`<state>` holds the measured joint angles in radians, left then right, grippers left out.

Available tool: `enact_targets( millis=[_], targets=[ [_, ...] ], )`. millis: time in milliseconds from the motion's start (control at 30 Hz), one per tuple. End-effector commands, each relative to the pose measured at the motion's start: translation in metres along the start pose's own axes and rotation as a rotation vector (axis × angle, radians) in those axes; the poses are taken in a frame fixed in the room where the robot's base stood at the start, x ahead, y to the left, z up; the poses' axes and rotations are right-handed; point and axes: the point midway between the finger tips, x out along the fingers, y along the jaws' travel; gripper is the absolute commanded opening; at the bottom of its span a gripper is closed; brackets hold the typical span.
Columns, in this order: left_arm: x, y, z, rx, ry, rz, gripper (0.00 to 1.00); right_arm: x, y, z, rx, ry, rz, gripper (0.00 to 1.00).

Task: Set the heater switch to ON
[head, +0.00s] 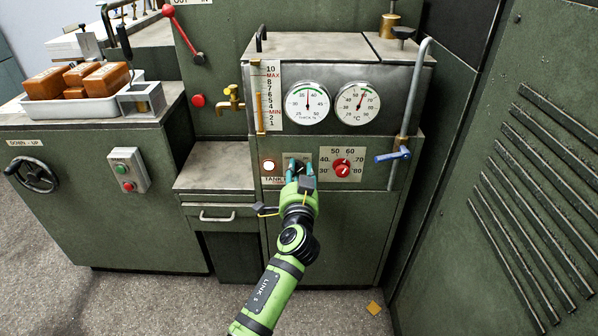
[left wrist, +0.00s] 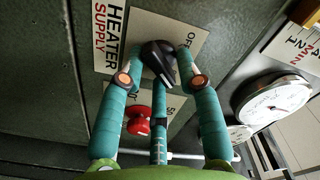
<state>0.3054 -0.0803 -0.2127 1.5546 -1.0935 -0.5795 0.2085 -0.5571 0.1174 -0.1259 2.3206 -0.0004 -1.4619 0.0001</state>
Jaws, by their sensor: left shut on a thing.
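The heater switch is a black knob (left wrist: 158,58) on a pale plate (left wrist: 185,32) marked OFF, beside a HEATER SUPPLY label (left wrist: 110,35). In the head view it sits on the green tank front, mostly hidden by my left gripper (head: 297,170). In the left wrist view the teal fingers of my left gripper (left wrist: 160,78) are shut around the knob. A white mark shows on the knob, but I cannot tell exactly which position it points to. My right gripper is not in view.
A red dial (head: 342,168) with numbers is close to the right of the switch, and a round pale lamp (head: 268,165) is to its left. A blue-handled valve (head: 392,155) and a pipe stand farther right. Two gauges (head: 307,103) are above. The drawer unit (head: 218,213) is at lower left.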

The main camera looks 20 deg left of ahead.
Motion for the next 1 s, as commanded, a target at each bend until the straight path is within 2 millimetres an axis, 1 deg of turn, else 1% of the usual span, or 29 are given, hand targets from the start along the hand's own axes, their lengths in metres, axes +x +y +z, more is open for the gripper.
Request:
enact_targets(
  millis=[33,400,433,467,833,933,1000],
  targets=[
    [-0.001,0.002,-0.003,0.002,0.008,0.004,0.02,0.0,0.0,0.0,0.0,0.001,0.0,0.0],
    [-0.001,0.002,-0.003,0.004,0.007,0.005,0.02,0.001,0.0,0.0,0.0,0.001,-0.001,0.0],
    [-0.001,0.003,-0.003,0.004,0.007,0.005,0.38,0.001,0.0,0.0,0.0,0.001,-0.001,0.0],
    [-0.001,0.003,-0.003,0.004,0.007,0.005,0.44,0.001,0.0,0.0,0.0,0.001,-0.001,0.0],
    [-0.003,0.001,-0.001,0.004,0.002,0.003,0.44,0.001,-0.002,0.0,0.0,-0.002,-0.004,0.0],
    [-0.013,0.002,0.0,0.004,0.002,0.004,0.44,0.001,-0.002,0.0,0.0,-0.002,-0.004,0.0],
    [-0.024,0.002,0.0,0.003,0.001,0.004,0.44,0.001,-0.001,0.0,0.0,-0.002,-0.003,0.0]
  ],
)
